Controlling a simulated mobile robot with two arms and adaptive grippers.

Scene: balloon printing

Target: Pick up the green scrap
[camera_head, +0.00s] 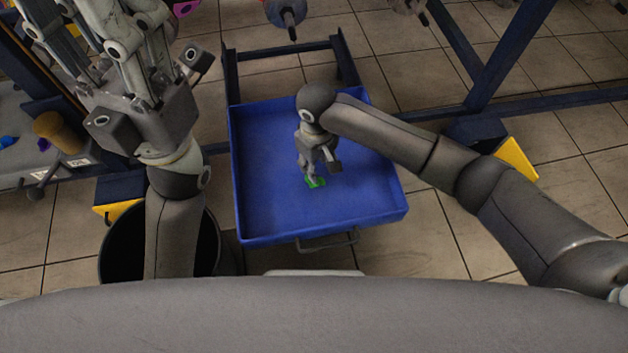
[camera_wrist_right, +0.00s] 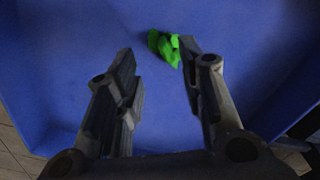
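The green scrap (camera_head: 316,183) lies on the floor of the blue tray (camera_head: 270,205). My right gripper (camera_head: 314,179) points down into the tray, right above or beside the scrap. In the right wrist view the crumpled green scrap (camera_wrist_right: 165,47) lies near the tips of the right gripper (camera_wrist_right: 158,58), close to the right-hand finger. The fingers are spread apart with nothing between their pads. Whether a finger touches the scrap cannot be told. My left gripper (camera_head: 85,30) is raised at the upper left, over no scrap; its fingers are partly cut off by the picture edge.
The blue tray has raised walls and a handle (camera_head: 328,241) on its near side. A dark round bin (camera_head: 121,245) stands at the left. A bench with a wooden cylinder (camera_head: 57,132) is at the far left. Dark blue frame beams (camera_head: 508,55) stand at the right.

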